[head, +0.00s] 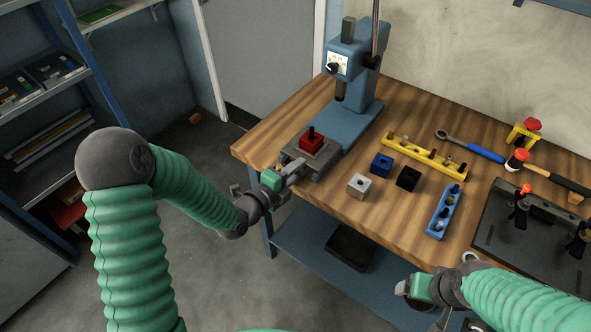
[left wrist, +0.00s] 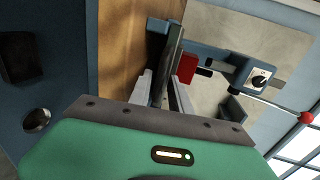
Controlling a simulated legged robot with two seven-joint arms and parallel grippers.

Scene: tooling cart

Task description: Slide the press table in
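The press table (head: 323,158) is a grey plate at the front of the blue arbor press (head: 345,128), sticking out at the bench's front-left edge. A red block (head: 312,141) with a dark pin stands on it. My left gripper (head: 292,178) is at the table's front edge. In the left wrist view its fingers (left wrist: 165,95) lie on either side of a dark grey edge (left wrist: 172,60), apparently the press table; whether they clamp it is unclear. The red block also shows beyond (left wrist: 187,69).
On the wooden bench (head: 375,215) are silver, blue and black blocks (head: 382,164), a yellow holder (head: 424,155), a blue holder (head: 444,211), a ratchet, a hammer and a dark fixture plate (head: 535,235). A shelf rack stands left. Floor in front is clear.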

